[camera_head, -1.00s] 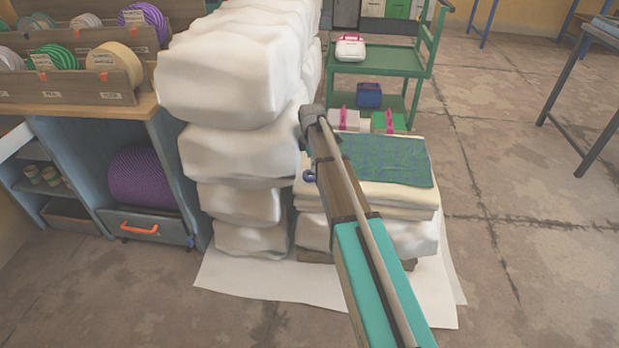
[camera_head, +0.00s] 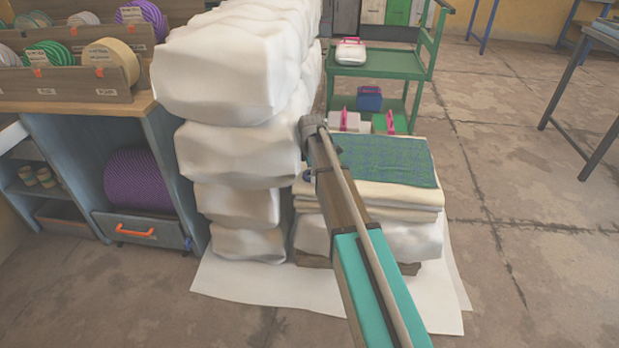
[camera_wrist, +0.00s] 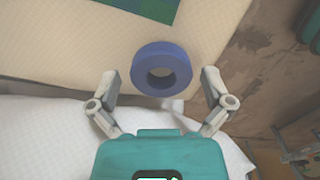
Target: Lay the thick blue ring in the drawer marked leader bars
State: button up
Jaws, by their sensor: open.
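The thick blue ring (camera_wrist: 161,69) lies flat near the edge of a cream folded stack in the wrist view. My gripper (camera_wrist: 161,82) is open, one finger on either side of the ring's near part, with gaps at both sides. In the head view my arm hides most of that spot; a small dark blue bit shows beside it, and I cannot tell if it is the ring. A closed drawer (camera_head: 165,232) with an orange handle sits low in the blue-grey cabinet at left. I can read no leader bars marking.
Tall white wrapped bales (camera_head: 232,75) stand between the cabinet and the cream stack (camera_head: 425,200). A green cloth (camera_head: 395,165) lies on that stack. A green cart (camera_head: 375,62) stands behind. The floor at right is open up to a metal table (camera_head: 575,75).

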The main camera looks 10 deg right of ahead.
dwell(0.3)
jog(key=c, duration=1.1)
jog(key=shift+r, duration=0.2)
jog(key=shift+c, duration=0.2)
notch_tip(320, 180, up, 2)
jog(key=shift+r+p, duration=0.1)
jog(key=shift+p, duration=1.15)
jog(key=s+d+r+p, duration=0.1)
jog(key=s+r+p, duration=0.9)
jog(key=s, duration=0.4)
jog(key=shift+r, duration=0.2)
